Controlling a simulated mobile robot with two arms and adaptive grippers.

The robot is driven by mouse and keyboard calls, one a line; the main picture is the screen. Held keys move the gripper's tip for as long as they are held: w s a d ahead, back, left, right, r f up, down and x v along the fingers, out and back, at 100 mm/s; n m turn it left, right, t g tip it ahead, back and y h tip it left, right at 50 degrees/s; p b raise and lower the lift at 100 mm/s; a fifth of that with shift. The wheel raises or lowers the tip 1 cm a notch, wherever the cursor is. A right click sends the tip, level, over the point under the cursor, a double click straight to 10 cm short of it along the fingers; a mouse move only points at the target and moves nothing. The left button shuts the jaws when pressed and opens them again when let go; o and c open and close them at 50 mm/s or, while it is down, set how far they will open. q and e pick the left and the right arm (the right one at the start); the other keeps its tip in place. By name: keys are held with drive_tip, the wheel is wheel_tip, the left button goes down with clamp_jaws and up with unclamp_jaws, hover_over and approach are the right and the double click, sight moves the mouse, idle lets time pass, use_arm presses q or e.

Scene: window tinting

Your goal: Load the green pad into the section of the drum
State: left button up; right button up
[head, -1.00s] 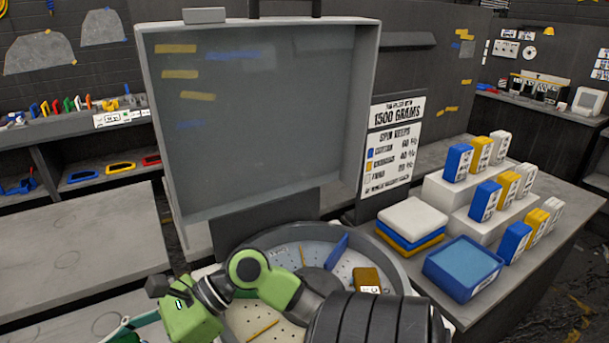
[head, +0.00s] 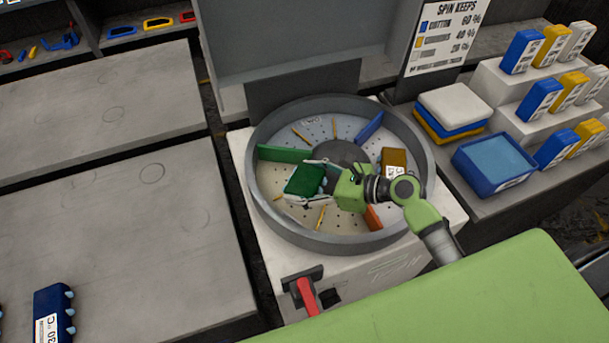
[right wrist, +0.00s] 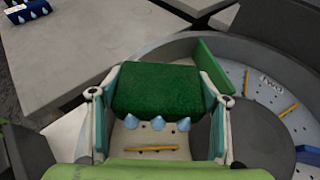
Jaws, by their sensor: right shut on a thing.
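My right gripper (head: 318,181) is shut on the green pad (head: 302,179), inside the outline of the drum (head: 262,206). The right wrist view shows the pad (right wrist: 156,88) between both fingers, with light-blue drops along its near edge. The pad is over the front-left section, between the green divider (head: 283,154) and the orange divider (head: 373,217). I cannot tell whether it touches the drum floor. A blue divider (head: 370,126) stands at the back. A mustard pad (head: 396,158) is in the right section. My left gripper is not in view.
A red lever (head: 305,294) is on the drum housing's front. A blue tray (head: 492,162) and stacked pads (head: 454,105) stand on the right bench. A dark blue pad with drops (head: 52,312) is on the left table, whose middle is clear.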

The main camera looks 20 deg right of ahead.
sight(299, 207)
drive_tip(key=shift+w+a+f, duration=0.1)
drive_tip(key=shift+a+f, duration=0.2)
drive_tip(key=shift+f, duration=0.25)
drive_tip(key=shift+w+a+f, duration=0.1)
drive_tip(key=shift+a+f, duration=0.15)
drive_tip(key=shift+f, duration=0.45)
wheel_tip(299, 207, down, 6)
drive_tip(key=b, duration=0.8)
drive_tip(key=shift+f+b, duration=0.2)
drive_tip(key=shift+b, duration=0.1)
drive_tip(key=shift+f, duration=0.15)
drive_tip(key=o, duration=1.2)
drive_tip(key=shift+f, duration=0.1)
drive_tip(key=shift+o, duration=0.2)
wheel_tip(299, 207, up, 10)
drive_tip(key=shift+d+r, duration=0.1)
